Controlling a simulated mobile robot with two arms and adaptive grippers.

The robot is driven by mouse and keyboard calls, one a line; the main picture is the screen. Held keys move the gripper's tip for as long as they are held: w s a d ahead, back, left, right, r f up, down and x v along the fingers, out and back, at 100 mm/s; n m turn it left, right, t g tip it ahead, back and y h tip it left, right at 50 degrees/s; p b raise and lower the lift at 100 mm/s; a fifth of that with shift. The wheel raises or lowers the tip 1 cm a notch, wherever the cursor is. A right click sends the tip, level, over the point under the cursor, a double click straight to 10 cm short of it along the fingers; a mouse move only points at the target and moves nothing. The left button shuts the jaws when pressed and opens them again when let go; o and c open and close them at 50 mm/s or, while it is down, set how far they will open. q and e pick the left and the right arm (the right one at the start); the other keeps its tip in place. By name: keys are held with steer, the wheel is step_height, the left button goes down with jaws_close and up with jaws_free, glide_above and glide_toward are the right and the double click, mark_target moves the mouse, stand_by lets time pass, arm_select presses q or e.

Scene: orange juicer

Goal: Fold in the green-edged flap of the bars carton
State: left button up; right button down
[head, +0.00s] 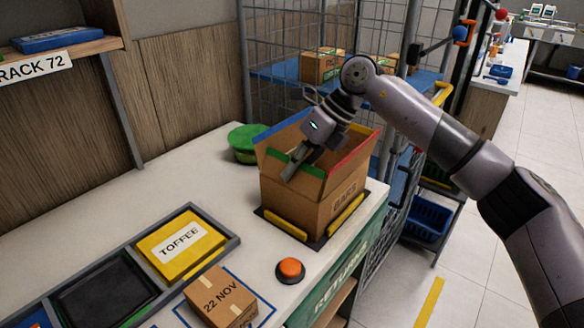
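The bars carton (312,208) is an open brown box standing upright at the table's right end, its printed label partly readable. Its green-edged flap (312,171) is on the near left side; my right gripper hides part of it. A blue-edged flap (284,133) stands up at the back left, and a red-edged flap (352,150) shows on the right. My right gripper (293,169) reaches down over the carton's opening, its dark fingertips overlapping the green edge. I cannot tell whether it touches the flap, or how far its fingers are apart. My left gripper is out of view.
The carton sits on a dark plate between yellow guides (286,222). A green round tub (247,143) stands behind it. An orange button (290,269), a box marked 22 NOV (222,296) and a yellow TOFFEE box (181,246) lie nearer. A wire cage (290,45) stands behind.

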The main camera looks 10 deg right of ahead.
steer(key=c, duration=1.9)
jaws_free()
steer(key=v, duration=1.2)
